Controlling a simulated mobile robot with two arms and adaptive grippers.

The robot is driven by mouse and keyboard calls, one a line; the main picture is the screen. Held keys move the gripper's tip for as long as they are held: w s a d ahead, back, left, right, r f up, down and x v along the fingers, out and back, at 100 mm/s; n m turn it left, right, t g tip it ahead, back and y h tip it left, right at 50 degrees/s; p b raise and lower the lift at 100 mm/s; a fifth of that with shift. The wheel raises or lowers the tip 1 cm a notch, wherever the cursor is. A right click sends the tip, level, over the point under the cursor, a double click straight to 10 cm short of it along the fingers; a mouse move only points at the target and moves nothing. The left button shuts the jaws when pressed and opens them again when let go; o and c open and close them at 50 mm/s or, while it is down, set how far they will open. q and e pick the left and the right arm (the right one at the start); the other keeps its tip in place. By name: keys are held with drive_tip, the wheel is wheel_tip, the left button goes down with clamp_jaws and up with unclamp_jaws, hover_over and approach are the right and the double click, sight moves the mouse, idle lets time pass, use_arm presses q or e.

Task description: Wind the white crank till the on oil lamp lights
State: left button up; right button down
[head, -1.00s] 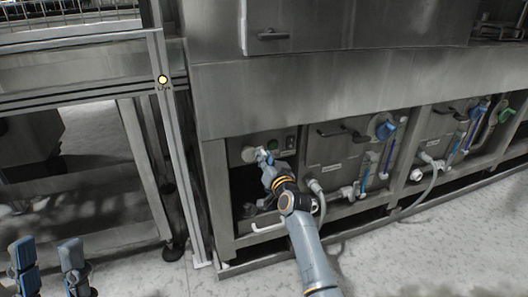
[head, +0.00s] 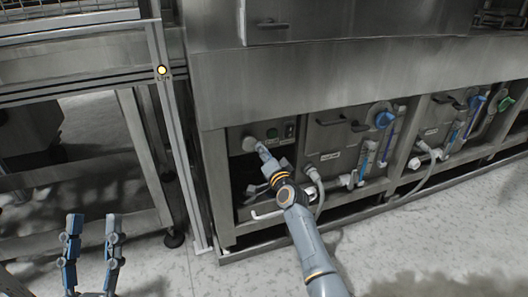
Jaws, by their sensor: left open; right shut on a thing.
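The white crank (head: 249,145) is on the front of the leftmost low panel, a pale round hub whose handle is mostly hidden by my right gripper. My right gripper (head: 262,151) is shut on the white crank just right of and below the hub. A small dark panel beside the crank carries a green button (head: 273,133) and a greenish lamp (head: 290,131); the lettering is too small to read and I cannot tell whether the lamp is lit. My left gripper (head: 92,238) is open and empty over the floor at the lower left.
A blue crank (head: 386,119) and a green crank (head: 505,104) sit on the panels to the right. A white bar (head: 267,214) and hoses (head: 320,199) lie near my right arm. A lit yellow lamp (head: 162,71) is on the left frame post. The front floor is clear.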

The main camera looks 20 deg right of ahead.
drive_tip(key=shift+f, duration=0.1)
drive_tip(key=c, duration=1.2)
unclamp_jaws()
drive_tip(key=s, duration=1.2)
drive_tip(key=shift+d, duration=0.2)
